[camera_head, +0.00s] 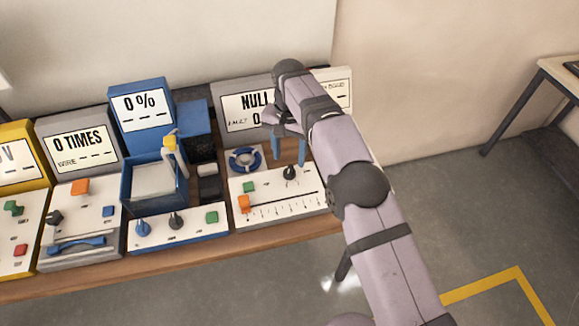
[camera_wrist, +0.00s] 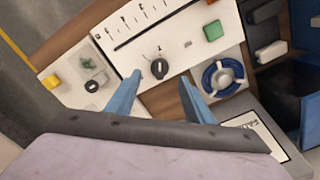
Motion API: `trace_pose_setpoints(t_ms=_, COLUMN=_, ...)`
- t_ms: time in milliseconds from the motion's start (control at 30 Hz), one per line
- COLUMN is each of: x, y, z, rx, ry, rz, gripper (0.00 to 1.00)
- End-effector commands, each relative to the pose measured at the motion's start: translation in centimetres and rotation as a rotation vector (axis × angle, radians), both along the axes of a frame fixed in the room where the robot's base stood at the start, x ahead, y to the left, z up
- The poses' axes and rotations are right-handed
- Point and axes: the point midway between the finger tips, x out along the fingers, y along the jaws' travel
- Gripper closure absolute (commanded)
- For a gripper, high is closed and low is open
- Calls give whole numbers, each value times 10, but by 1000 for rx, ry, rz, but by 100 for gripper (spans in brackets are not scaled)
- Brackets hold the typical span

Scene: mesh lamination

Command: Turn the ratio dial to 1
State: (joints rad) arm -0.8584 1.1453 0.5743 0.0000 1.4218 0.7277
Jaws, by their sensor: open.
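A small black dial (camera_head: 290,172) stands on the white panel of the right-hand machine. In the wrist view the black dial (camera_wrist: 157,71) has a pale pointer mark and small marks beside it, too small to read surely. I cannot tell for certain that it is the ratio dial. My gripper (camera_head: 288,154) has two blue fingers and is open. In the wrist view its fingertips (camera_wrist: 160,79) lie on either side of the dial, seemingly short of it and not touching. The machine's display (camera_head: 245,111) reads NULL, with a line below partly hidden by my arm.
Another black knob (camera_wrist: 93,86) sits beside a yellow button (camera_wrist: 51,82). A blue machine (camera_head: 142,105) stands left.

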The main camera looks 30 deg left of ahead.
Motion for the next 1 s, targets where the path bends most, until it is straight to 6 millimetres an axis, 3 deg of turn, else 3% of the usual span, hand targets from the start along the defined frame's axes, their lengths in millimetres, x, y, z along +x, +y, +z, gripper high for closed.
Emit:
trace_pose_setpoints(t_ms=500, x=0, y=-1, z=-58, rx=-1, ry=2, rz=0, gripper=52)
trace_pose_setpoints(t_ms=867, x=0, y=-1, z=-64, rx=0, ry=0, rz=0, gripper=52)
trace_pose_setpoints(t_ms=1000, x=0, y=-1, z=-63, rx=0, ry=0, rz=0, gripper=81)
